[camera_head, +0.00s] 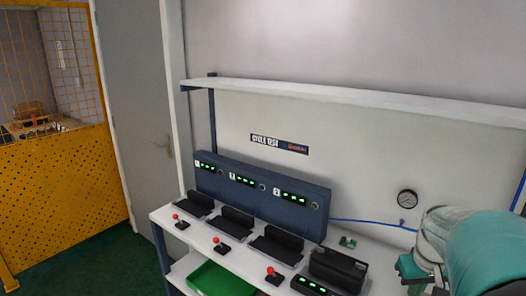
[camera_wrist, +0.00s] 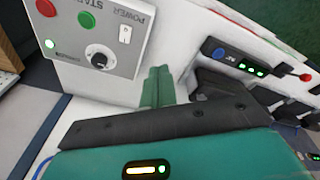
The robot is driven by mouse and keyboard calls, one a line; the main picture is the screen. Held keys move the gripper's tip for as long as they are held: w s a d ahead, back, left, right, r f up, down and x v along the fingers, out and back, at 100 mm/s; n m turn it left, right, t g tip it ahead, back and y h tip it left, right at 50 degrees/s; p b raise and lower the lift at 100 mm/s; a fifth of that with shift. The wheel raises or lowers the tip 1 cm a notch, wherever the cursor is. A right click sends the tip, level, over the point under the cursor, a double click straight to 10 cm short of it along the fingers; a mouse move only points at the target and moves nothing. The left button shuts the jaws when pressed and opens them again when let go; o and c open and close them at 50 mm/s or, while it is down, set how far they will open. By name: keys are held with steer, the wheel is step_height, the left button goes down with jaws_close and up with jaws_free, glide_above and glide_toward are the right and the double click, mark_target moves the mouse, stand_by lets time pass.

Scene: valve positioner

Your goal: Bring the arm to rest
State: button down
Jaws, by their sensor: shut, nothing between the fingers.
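My arm reaches into the right edge of the head view, teal and white, low over the right end of the bench. A green end part of my gripper (camera_head: 411,268) shows there, small and partly cut off. In the wrist view, the green fingers of my gripper (camera_wrist: 157,87) are together, with nothing between them. They point toward the white bench top and a grey control panel (camera_wrist: 95,35) with red and green buttons, a knob and a switch. Whether the fingers touch anything is hard to tell.
The white bench (camera_head: 160,218) carries a blue test unit (camera_head: 262,188), several black fixtures and red-knobbed levers. A green bin (camera_head: 216,279) sits below. A yellow mesh fence (camera_head: 65,190) stands left.

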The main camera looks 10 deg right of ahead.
steer(key=w+a+r+n+t, duration=0.1)
steer(key=a+r, duration=0.1)
steer(key=a, duration=0.6)
steer(key=a+r, duration=0.3)
steer(key=a, duration=0.5)
steer(key=s+a+n+t, duration=0.1)
steer(key=s+a, duration=0.2)
steer(key=a, duration=0.3)
steer(key=s+a+r+n+t+y, duration=0.1)
steer(key=s+a+t, duration=0.1)
steer(key=a, duration=0.5)
steer(key=shift+s+a+r, duration=0.2)
steer(key=shift+s, duration=0.5)
